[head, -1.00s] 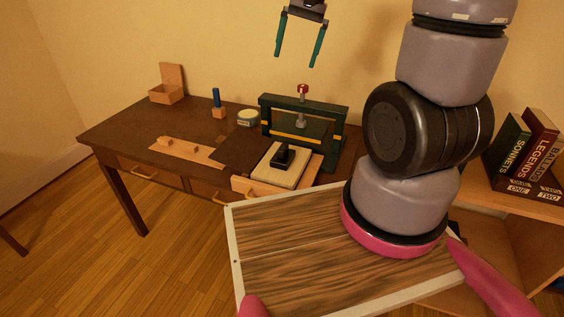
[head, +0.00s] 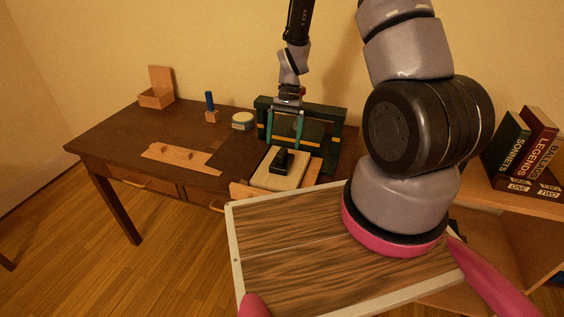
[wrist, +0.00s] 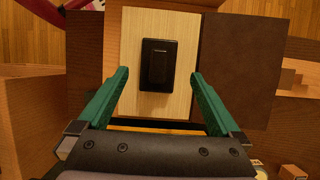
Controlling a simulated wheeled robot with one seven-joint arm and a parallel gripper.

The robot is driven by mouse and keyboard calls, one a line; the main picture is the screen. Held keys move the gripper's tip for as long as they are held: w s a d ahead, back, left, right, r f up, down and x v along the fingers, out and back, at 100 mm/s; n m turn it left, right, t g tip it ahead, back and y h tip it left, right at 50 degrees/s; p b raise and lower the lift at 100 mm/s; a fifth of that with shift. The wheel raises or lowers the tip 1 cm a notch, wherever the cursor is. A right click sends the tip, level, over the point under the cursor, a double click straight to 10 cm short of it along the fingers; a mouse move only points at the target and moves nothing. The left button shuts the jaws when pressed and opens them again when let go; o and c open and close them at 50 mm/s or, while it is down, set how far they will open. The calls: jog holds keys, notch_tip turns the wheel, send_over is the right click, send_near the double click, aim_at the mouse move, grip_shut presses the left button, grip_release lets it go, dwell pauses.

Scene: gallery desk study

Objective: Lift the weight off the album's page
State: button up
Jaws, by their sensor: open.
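The weight (head: 281,163) is a black block with a raised grip. It sits on the pale page of the album (head: 264,181) on the desk, in front of the green press. In the wrist view the weight (wrist: 157,66) lies on the pale page (wrist: 184,104), with a dark brown cover panel to its right. My gripper (head: 284,143) is open and empty, pointing down above and just behind the weight in the head view. In the wrist view its green fingers (wrist: 158,75) stand either side of the weight, apart from it.
The green press (head: 335,135) stands close behind the album. A wooden box (head: 156,98), a blue-handled tool (head: 210,103), a round tin (head: 242,121) and a wooden strip (head: 190,160) lie on the desk (head: 120,135). Books (head: 525,150) stand on a shelf at right.

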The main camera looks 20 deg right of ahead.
aim_at(283, 150)
jog(key=x, duration=0.6)
jog(key=shift+d, duration=0.15)
grip_shut()
